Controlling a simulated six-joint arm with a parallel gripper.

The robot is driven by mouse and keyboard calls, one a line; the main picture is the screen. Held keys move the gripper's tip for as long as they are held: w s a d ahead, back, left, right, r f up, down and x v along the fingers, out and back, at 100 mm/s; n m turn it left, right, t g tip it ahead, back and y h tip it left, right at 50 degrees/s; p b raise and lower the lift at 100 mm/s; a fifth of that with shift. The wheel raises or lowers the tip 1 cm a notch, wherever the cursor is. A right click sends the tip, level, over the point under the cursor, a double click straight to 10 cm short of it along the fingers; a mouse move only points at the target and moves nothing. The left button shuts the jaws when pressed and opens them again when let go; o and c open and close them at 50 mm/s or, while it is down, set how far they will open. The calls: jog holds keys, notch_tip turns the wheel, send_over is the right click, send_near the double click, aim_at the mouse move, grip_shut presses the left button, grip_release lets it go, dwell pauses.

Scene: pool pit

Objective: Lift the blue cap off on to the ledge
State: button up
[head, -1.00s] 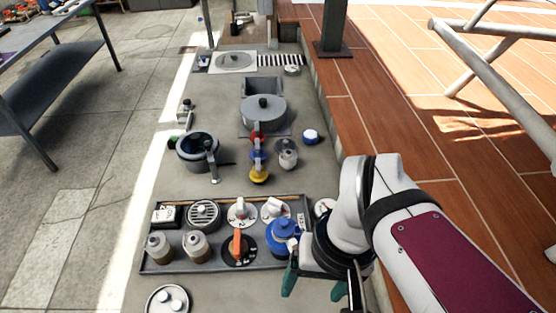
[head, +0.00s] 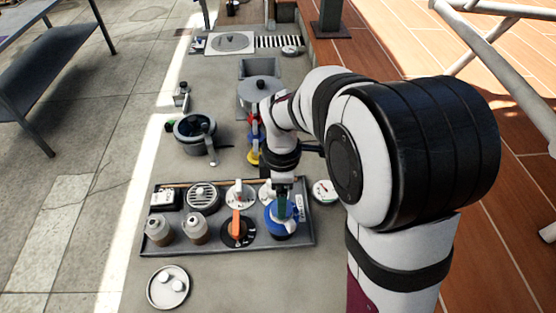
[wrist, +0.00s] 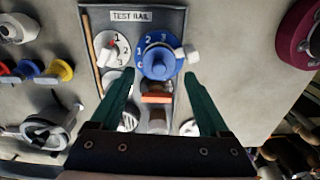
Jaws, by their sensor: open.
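The blue cap (head: 280,224) is a round blue piece with a raised centre, at the right end of the grey tray. In the wrist view the blue cap (wrist: 157,62) shows white numerals and a white knob at its right side. My gripper (head: 286,207) points down over it. In the wrist view my gripper (wrist: 158,74) is open, its green fingers apart on either side of the cap's near part, with nothing held. The fingers partly hide the cap in the head view. I cannot tell whether they touch it.
The tray (head: 160,253) labelled TEST RAIL also holds an orange-handled valve (head: 237,229), white dials and two capped bottles. Red, blue and yellow valves stand behind. A round white plate (head: 167,288) lies in front. Bare grey concrete (head: 245,285) is free at the front.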

notch_tip(320, 180, down, 4)
jog(key=shift+d+r, duration=0.1)
jog(key=shift+r, duration=0.15)
jog(key=c, duration=1.1)
